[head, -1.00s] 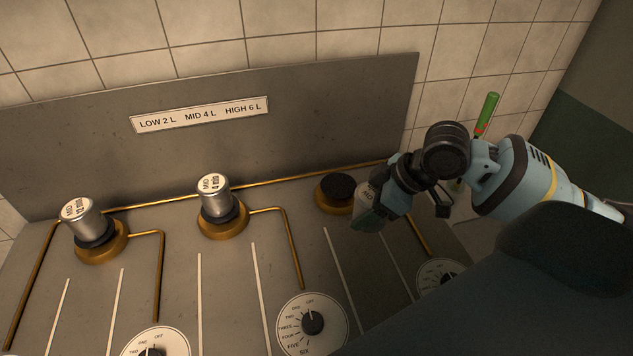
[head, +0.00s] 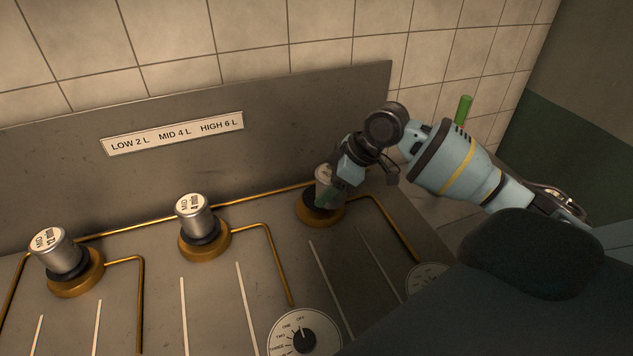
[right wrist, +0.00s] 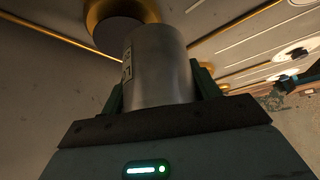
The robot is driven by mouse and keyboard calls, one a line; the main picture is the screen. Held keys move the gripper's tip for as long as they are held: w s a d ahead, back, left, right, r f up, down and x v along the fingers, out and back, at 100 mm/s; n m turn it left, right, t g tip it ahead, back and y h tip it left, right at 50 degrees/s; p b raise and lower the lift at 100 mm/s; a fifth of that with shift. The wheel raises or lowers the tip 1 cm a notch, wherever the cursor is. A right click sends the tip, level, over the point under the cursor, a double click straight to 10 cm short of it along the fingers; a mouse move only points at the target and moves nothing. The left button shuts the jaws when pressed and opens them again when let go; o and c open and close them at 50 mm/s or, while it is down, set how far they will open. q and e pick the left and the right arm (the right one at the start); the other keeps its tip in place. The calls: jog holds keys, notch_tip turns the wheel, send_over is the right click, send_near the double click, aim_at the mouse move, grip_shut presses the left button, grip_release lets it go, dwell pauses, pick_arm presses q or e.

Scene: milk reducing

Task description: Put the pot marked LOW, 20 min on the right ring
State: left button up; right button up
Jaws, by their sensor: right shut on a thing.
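My right gripper (head: 333,188) is shut on a metal pot (head: 323,178), which also shows in the right wrist view (right wrist: 158,65) between the two green fingers. The pot's label is turned partly away and I cannot read it fully. In the head view the pot is at the right ring (head: 310,213), a brass ring with a dark top that is largely covered by pot and gripper. In the right wrist view the ring (right wrist: 98,18) lies just beyond the pot. I cannot tell whether they touch. My left gripper is not in view.
A pot marked MID 12 min (head: 54,250) stands on the left ring, and one marked MID 4 min (head: 193,215) on the middle ring. Brass pipes and dials (head: 304,340) lie in front. A back panel with a LOW, MID, HIGH sign (head: 173,133) rises behind.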

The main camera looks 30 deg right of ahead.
jog(key=shift+w+d+f, duration=0.1)
jog(key=shift+w+d, duration=0.05)
jog(key=shift+w, duration=0.75)
jog(key=shift+w+d+f, duration=0.1)
jog(key=shift+w+d, duration=0.1)
jog(key=shift+w, duration=0.75)
jog(key=shift+w+d, duration=0.15)
jog(key=shift+w, duration=0.75)
jog(key=shift+w+f, duration=0.1)
jog(key=shift+f, duration=1.65)
jog(key=shift+f, duration=0.15)
jog(key=o, duration=1.1)
jog(key=v, duration=1.2)
jog(key=shift+w+d, duration=0.1)
